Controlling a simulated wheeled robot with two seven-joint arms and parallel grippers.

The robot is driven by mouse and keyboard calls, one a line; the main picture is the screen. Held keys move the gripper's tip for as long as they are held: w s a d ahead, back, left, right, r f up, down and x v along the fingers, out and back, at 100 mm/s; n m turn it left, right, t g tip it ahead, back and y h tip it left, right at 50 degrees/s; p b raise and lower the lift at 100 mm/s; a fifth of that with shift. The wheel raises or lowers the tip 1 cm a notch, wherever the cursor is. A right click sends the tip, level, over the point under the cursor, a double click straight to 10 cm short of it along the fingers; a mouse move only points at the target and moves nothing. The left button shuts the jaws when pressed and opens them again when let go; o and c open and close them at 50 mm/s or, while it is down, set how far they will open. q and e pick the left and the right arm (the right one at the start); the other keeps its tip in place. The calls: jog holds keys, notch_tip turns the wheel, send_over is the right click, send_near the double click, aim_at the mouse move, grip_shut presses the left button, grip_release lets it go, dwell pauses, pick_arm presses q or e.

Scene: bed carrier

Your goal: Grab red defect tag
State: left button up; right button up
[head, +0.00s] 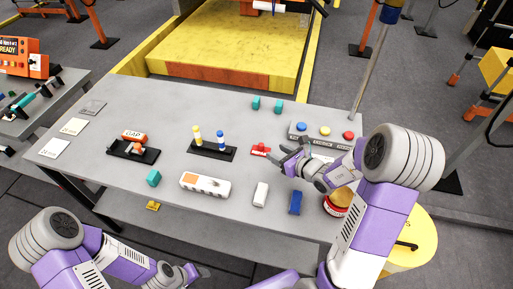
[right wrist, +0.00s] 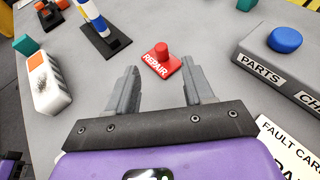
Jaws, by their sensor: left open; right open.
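A red tag (head: 261,150) with a raised red knob lies on the grey table (head: 115,180). In the right wrist view the red tag (right wrist: 158,64) reads "REPAIR" and sits just beyond the space between my fingertips. My right gripper (head: 284,154) is open and empty, to the right of the tag in the head view. In the right wrist view its two fingers (right wrist: 160,82) are spread with bare table between them. My left gripper (head: 202,273) is open and empty, low in front of the table.
A grey button box (head: 322,140) with blue, yellow and red buttons stands right of the tag. A black stand (head: 211,151) with yellow and blue posts is to its left. A white block (head: 261,194), a blue block (head: 296,202) and a white-orange device (head: 205,186) lie nearer.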

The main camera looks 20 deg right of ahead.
aim_at(263, 146)
jog(key=shift+w+a+f+b, duration=0.15)
jog(key=shift+w+f+b, duration=0.05)
jog(key=shift+w+f, duration=0.35)
jog(key=shift+w+a+f+b, duration=0.15)
jog(key=shift+w+f, duration=0.25)
jog(key=shift+w, duration=0.2)
jog(key=b+x, duration=0.1)
jog(key=x, duration=0.5)
jog(key=shift+r, duration=0.15)
pick_arm(q)
jog(key=shift+w+f, duration=0.25)
jog(key=shift+f, duration=0.4)
jog(key=shift+w+f, duration=0.2)
jog(key=shift+f, duration=0.4)
pick_arm(e)
jog(key=shift+c, duration=0.3)
grip_shut()
